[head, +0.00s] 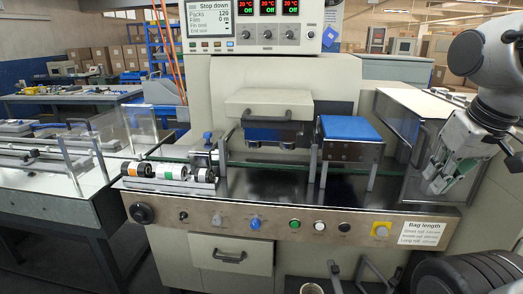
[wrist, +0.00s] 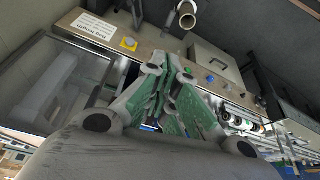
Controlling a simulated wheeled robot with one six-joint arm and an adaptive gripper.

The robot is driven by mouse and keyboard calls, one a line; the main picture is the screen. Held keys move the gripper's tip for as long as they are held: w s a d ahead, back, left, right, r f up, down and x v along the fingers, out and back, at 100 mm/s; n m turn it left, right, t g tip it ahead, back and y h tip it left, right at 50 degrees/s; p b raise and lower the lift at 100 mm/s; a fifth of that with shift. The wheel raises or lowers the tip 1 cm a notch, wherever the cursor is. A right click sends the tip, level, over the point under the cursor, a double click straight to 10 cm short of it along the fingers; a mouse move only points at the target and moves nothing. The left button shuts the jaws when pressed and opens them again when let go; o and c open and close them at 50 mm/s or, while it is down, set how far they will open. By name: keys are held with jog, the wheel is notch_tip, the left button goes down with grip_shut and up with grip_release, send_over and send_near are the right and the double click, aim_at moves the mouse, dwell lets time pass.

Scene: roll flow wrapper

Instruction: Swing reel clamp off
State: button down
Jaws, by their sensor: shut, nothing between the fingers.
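My gripper (head: 441,180) is at the right of the head view, in front of the machine's right end and clear guard. Its green-padded fingers are shut and empty; they also show in the wrist view (wrist: 171,66). I cannot clearly identify the reel clamp. At the bottom of the head view, a grey upright lever-like part (head: 333,269) stands beside a pale tube end (head: 311,288), below the front panel. A pale tube end (wrist: 187,20) also shows at the top of the wrist view, apart from my fingers. The reel itself cannot be made out.
The steel front panel (head: 275,222) carries several buttons and knobs, with a bag length label (head: 420,233) at its right. A drawer (head: 231,256) sits below. A clear guard (head: 410,140) stands close to my gripper. Small rolls (head: 170,172) lie on the machine's left.

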jog(key=w+a+f+n+g+h, duration=0.2)
jog(key=w+a+f+n+g, duration=0.25)
jog(key=f, duration=0.45)
jog(key=w+a+f+n+g+h, duration=0.1)
jog(key=w+a+f+n+g, duration=0.15)
jog(key=w+a+f, duration=0.5)
jog(key=w+a+f+n+h, duration=0.2)
jog(key=w+f+n, duration=0.1)
jog(key=f, duration=0.7)
jog(key=w+a+f+n+h, duration=0.2)
jog(key=f, duration=0.8)
jog(key=w+a+f+n+h, duration=0.2)
jog(key=w+f+n, duration=0.1)
jog(key=f, duration=0.6)
notch_tip(320, 180, down, 3)
jog(key=w, duration=0.2)
jog(key=n+t, duration=0.2)
send_near(330, 273)
notch_tip(330, 273, down, 4)
jog(key=d, duration=0.2)
jog(key=shift+s+d+r, duration=0.1)
jog(key=shift+d+r, duration=0.15)
jog(key=shift+d, duration=0.4)
jog(key=shift+d, duration=0.1)
